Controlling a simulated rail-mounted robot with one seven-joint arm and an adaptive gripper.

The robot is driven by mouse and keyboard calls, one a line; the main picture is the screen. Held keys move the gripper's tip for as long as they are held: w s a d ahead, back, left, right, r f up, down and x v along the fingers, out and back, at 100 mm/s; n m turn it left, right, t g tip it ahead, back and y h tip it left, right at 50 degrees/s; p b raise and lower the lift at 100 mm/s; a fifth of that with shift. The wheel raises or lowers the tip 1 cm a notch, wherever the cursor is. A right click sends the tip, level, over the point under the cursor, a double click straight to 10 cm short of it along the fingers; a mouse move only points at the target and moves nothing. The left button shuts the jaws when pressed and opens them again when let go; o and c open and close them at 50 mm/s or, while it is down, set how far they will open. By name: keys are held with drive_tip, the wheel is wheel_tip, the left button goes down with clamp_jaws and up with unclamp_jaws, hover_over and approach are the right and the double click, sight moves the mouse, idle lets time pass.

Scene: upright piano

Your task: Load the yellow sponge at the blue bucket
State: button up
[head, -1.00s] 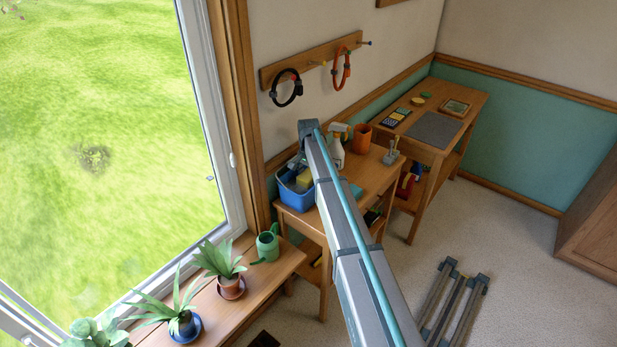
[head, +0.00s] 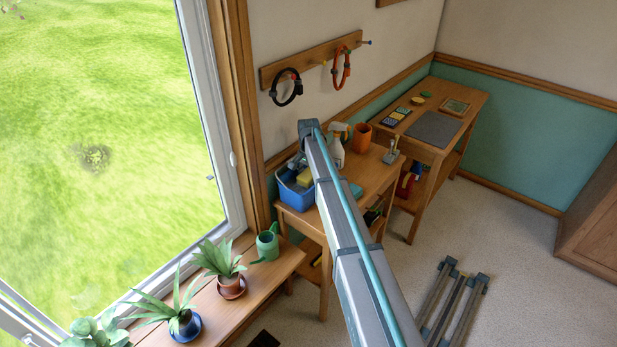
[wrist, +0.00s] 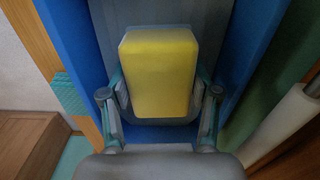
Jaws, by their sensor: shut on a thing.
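The yellow sponge (wrist: 160,72) is a rounded block between the two fingers of my gripper (wrist: 160,100) in the wrist view. The gripper is shut on it, with a finger at each side. The blue bucket (wrist: 243,60) shows as blue walls left and right of the sponge and a blue strip below it. In the head view the bucket (head: 296,197) stands on the small wooden table, left of my arm. The sponge (head: 304,178) shows within the bucket's outline; its exact depth cannot be told.
A spray bottle (head: 337,150) and an orange cup (head: 361,138) stand behind my arm on the same table. Rings hang on a wall rack (head: 312,62) above. A green watering can (head: 267,243) and potted plants line the window sill at lower left.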

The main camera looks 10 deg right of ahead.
sight(308, 174)
drive_tip(key=shift+r+p, duration=1.45)
drive_tip(key=shift+r, duration=2.05)
